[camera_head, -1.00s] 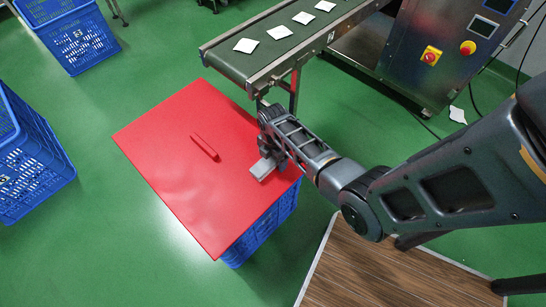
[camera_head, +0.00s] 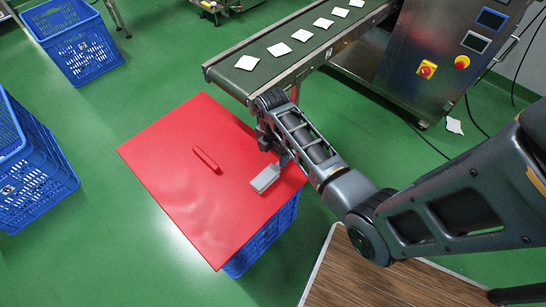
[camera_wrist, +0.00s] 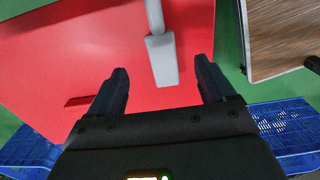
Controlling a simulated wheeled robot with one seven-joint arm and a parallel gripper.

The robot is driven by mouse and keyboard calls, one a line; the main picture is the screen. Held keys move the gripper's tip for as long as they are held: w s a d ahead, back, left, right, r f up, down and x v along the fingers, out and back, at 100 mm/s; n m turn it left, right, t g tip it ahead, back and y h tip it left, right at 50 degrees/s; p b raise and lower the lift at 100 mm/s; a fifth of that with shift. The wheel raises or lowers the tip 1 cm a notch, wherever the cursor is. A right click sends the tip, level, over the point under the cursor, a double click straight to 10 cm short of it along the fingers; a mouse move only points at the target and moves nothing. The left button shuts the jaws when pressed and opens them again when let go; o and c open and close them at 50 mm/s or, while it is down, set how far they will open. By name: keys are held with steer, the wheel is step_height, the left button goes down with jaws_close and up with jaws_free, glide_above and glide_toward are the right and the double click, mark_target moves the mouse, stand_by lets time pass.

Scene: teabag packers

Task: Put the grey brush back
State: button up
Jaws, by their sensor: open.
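The grey brush (camera_head: 266,179) lies on the red board (camera_head: 185,195), near the board's right side. In the wrist view the brush (camera_wrist: 162,58) shows a wide light-grey head with a narrower handle running to the top edge. My gripper (camera_head: 264,146) is above the board, just behind the brush in the head view. In the wrist view my gripper (camera_wrist: 160,80) has its two dark fingers wide apart, with the brush head ahead of and between their tips. The gripper is open and empty. Part of the brush handle is hidden by the arm in the head view.
The red board has a raised red handle (camera_head: 206,160) and rests on a blue crate (camera_head: 262,240). A conveyor (camera_head: 235,76) carrying white teabags (camera_head: 279,49) stands behind. More blue crates (camera_head: 75,45) are at left. A wooden platform (camera_head: 375,270) is at lower right.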

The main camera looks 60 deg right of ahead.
steer(key=s+a+r+m+t+h, duration=0.1)
steer(key=s+a+r+m+t, duration=0.15)
steer(key=s+a+m, duration=0.4)
steer(key=s+a+r+m+t+h, duration=0.1)
steer(key=s+a+t, duration=0.3)
steer(key=a, duration=0.6)
steer(key=s+a+r+m+t, duration=0.2)
steer(key=s+r, duration=0.2)
steer(key=r, duration=0.5)
steer(key=s+a+r+m+t+y, duration=0.1)
steer(key=s+r+m+t, duration=0.2)
steer(key=r, duration=0.6)
steer(key=s+a+r+m+t+y, duration=0.1)
steer(key=s+r, duration=0.4)
steer(key=r, duration=0.5)
steer(key=shift+a+m+t, duration=0.65)
steer(key=shift+a+t, duration=0.2)
steer(key=shift+t, duration=0.4)
steer(key=shift+s+f, duration=0.1)
